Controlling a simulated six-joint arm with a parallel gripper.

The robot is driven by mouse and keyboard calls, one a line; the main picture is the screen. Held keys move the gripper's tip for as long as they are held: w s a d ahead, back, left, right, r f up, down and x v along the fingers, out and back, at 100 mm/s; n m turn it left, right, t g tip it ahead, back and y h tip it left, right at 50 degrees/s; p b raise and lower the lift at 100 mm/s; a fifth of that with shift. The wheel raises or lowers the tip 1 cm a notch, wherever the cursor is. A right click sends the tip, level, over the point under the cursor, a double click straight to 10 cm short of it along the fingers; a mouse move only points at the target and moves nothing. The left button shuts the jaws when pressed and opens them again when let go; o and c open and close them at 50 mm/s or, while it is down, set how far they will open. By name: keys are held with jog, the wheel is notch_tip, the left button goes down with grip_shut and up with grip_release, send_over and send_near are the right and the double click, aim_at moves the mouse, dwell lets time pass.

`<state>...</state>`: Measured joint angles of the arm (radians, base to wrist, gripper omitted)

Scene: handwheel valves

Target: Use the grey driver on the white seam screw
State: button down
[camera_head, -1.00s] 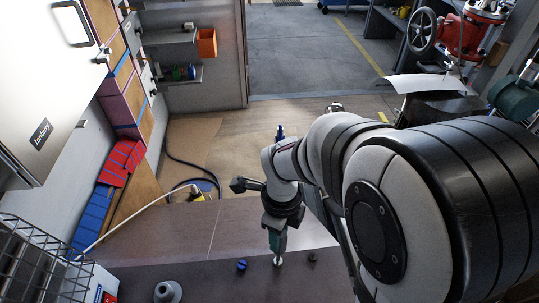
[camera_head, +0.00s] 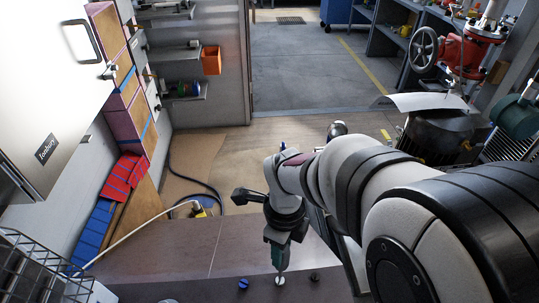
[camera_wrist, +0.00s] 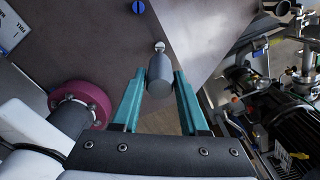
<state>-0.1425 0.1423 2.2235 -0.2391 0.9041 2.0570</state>
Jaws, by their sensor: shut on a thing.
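My gripper (camera_head: 278,256) points down over the brown panel (camera_head: 180,262). Its teal fingers (camera_wrist: 160,78) are shut on the grey driver (camera_wrist: 160,80), a short grey cylinder in the wrist view. The white seam screw (camera_wrist: 160,46), round with a slot, sits right at the driver's far end. In the head view the white screw (camera_head: 280,281) shows just below the fingertips. Whether the driver's tip touches or sits in the slot, I cannot tell. The driver is mostly hidden by the fingers in the head view.
A blue screw (camera_head: 243,284) sits left of the white one, and a dark screw (camera_head: 315,277) sits right of it. A wire basket (camera_head: 30,270) stands at the lower left. A red handwheel valve (camera_head: 465,45) stands at the upper right.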

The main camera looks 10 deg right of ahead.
jog(key=shift+r, duration=2.5)
